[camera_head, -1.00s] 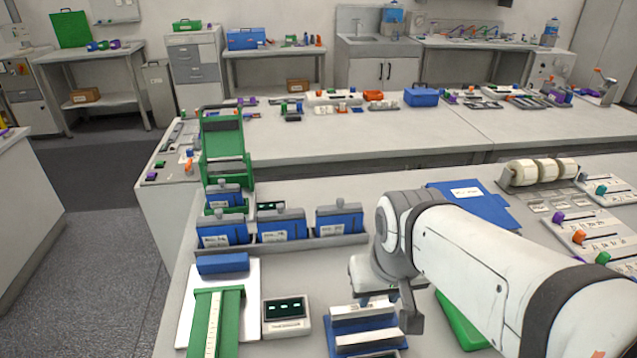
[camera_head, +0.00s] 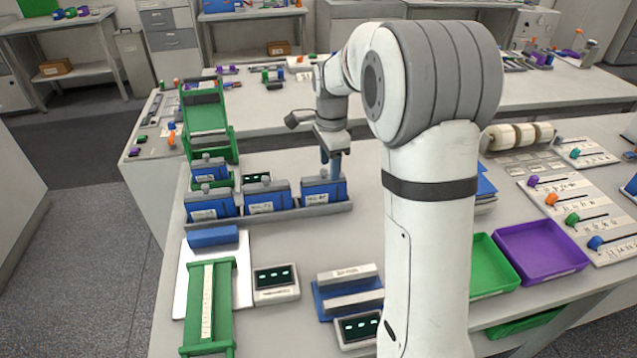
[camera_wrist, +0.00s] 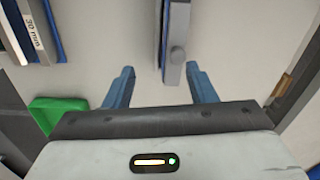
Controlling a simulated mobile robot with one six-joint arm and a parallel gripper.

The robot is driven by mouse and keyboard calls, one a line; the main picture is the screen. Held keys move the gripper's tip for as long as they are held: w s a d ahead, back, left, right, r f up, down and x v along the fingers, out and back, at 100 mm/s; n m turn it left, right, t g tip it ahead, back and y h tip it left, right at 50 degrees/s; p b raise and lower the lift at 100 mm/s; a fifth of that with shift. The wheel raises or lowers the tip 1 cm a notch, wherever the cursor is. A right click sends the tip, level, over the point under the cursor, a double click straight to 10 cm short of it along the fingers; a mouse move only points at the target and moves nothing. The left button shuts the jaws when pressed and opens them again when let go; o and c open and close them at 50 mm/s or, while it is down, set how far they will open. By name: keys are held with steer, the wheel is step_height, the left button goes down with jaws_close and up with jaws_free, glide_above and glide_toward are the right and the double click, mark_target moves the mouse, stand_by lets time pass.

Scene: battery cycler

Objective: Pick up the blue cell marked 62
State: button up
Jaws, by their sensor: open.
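Three blue cells with grey tops and white labels stand in a row in a grey tray (camera_head: 275,218): a left one (camera_head: 211,207), a middle one (camera_head: 268,196) and a right one (camera_head: 323,192). Another blue cell (camera_head: 208,170) is behind them, by the green frame. The labels are too small to read, so I cannot tell which is 62. My gripper (camera_head: 331,168) points down at the right cell. In the wrist view my gripper (camera_wrist: 160,84) is open and empty. A narrow grey-and-blue cell top (camera_wrist: 177,45) with a round knob lies just beyond the fingertips, nearer the right finger.
A green frame (camera_head: 207,125) stands behind the tray. In front are a green channel (camera_head: 208,300), a small display (camera_head: 275,283) and grey blocks on a blue base (camera_head: 345,290). Green and purple trays (camera_head: 540,250) are at right. Bare table lies between tray and display.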

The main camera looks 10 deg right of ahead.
mark_target(324, 177)
steer(key=shift+w+f+m, duration=0.3)
steer(key=shift+w, duration=0.2)
steer(key=shift+w+f+m, duration=0.25)
steer(key=shift+w+m, duration=0.05)
steer(key=shift+w, duration=0.15)
steer(key=shift+w+f, duration=0.15)
steer(key=shift+f, duration=0.1)
steer(key=f, duration=0.2)
steer(key=f+p, duration=0.1)
steer(key=f, duration=0.2)
steer(key=a+f, duration=0.1)
steer(key=f, duration=0.1)
steer(key=shift+f+p, duration=0.25)
steer(key=shift+p, duration=0.05)
steer(key=shift+c, duration=0.3)
jaws_close()
steer(key=shift+r, duration=0.1)
